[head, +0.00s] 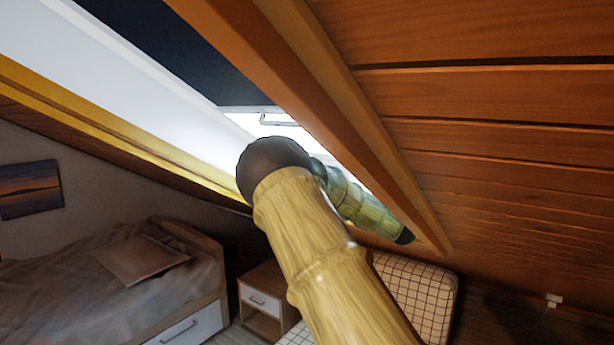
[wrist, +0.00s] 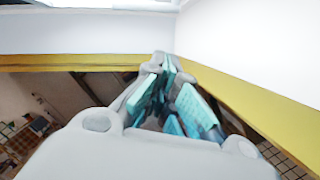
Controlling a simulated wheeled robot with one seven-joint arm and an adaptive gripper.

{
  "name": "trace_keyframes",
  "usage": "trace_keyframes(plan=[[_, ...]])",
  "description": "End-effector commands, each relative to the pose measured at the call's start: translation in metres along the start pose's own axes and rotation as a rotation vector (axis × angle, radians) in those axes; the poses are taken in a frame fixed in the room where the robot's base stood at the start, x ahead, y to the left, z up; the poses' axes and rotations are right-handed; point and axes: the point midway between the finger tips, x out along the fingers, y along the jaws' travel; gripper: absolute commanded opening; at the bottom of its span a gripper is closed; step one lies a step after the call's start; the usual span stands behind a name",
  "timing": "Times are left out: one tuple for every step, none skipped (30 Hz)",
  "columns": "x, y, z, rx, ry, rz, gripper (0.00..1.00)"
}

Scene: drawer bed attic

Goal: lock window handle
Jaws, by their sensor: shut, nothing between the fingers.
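The window handle (head: 280,120) is a thin grey bar on the white lower part of the roof window (head: 245,122), below its dark pane, in the head view. I cannot make out the handle for certain in the wrist view, nor whether it is locked. My gripper (wrist: 162,66) has teal pads and shows in the wrist view. It is shut and empty, with its fingertips in front of the white window surround (wrist: 85,35). In the head view my arm passes just below the handle, and my gripper cannot be made out there.
A wooden beam (head: 300,95) and sloping plank ceiling (head: 490,130) lie close to the right of my arm. Yellow trim (wrist: 250,100) edges the window recess. Below are a bed (head: 110,300), a nightstand (head: 262,300) and a checkered cushion (head: 425,290).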

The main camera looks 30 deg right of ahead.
Motion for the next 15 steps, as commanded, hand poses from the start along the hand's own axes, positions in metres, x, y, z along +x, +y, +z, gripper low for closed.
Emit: trace_keyframes(plan=[[0.003,0.017,0.016,-0.074,0.014,0.038,0.00],[0.005,0.026,0.024,-0.111,0.021,0.056,0.00],[0.006,0.036,0.032,-0.151,0.029,0.076,0.00],[0.006,0.043,0.037,-0.177,0.033,0.088,0.00],[0.007,0.048,0.041,-0.197,0.037,0.097,0.00],[0.007,0.052,0.044,-0.215,0.041,0.106,0.00],[0.007,0.055,0.046,-0.225,0.044,0.111,0.00],[0.007,0.056,0.047,-0.231,0.045,0.114,0.00],[0.007,0.057,0.048,-0.235,0.045,0.115,0.00],[0.007,0.057,0.048,-0.236,0.046,0.116,0.00],[0.007,0.057,0.048,-0.235,0.045,0.115,0.00],[0.007,0.057,0.048,-0.234,0.045,0.115,0.00],[0.007,0.057,0.048,-0.234,0.045,0.114,0.00],[0.007,0.057,0.048,-0.234,0.045,0.114,0.00],[0.007,0.057,0.048,-0.233,0.044,0.114,0.00]])
